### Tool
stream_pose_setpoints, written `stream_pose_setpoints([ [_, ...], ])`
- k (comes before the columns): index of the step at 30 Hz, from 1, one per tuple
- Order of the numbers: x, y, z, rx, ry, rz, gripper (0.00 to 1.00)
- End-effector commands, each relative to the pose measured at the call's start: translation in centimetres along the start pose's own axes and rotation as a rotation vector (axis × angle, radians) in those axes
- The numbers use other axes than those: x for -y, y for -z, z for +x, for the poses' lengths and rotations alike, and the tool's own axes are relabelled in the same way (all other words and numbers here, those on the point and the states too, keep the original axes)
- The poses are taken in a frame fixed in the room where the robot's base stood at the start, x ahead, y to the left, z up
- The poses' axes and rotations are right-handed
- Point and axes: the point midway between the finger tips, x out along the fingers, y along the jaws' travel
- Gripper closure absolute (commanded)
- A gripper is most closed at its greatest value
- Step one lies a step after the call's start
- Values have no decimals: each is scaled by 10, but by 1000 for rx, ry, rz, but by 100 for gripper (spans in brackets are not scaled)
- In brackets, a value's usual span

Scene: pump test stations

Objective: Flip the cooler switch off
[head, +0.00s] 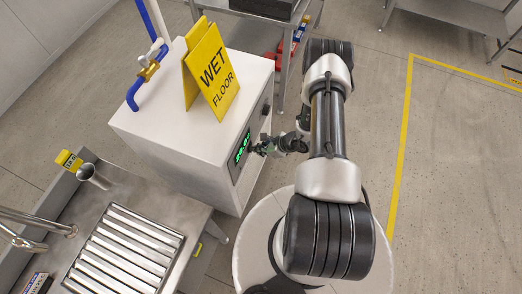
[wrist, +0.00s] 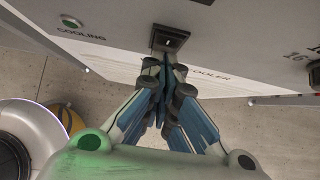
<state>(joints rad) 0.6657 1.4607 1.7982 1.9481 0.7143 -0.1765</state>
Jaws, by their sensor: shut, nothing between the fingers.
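The cooler (head: 150,135) is a white box with a green lit display (head: 241,147) on its front face. In the wrist view its panel shows a dark rocker switch (wrist: 170,40), with the word COOLER below it. My gripper (head: 254,149) is at the cooler's front, beside the display. In the wrist view my gripper (wrist: 158,68) is shut and empty, its fingertips just below the switch. I cannot tell whether they touch it. The switch's position is not clear.
A yellow wet floor sign (head: 211,70) stands on the cooler, near a blue pipe with a brass valve (head: 148,68). A steel sink counter (head: 110,200) with a slatted rack is at the lower left. Floor at the right is open, with a yellow line (head: 402,140).

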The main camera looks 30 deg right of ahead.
Motion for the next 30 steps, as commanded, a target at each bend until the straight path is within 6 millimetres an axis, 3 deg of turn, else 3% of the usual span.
stream_pose_setpoints([
  [2,0,5,9,45,1,4,100],
  [30,0,-11,-7,53,0,0,100],
])
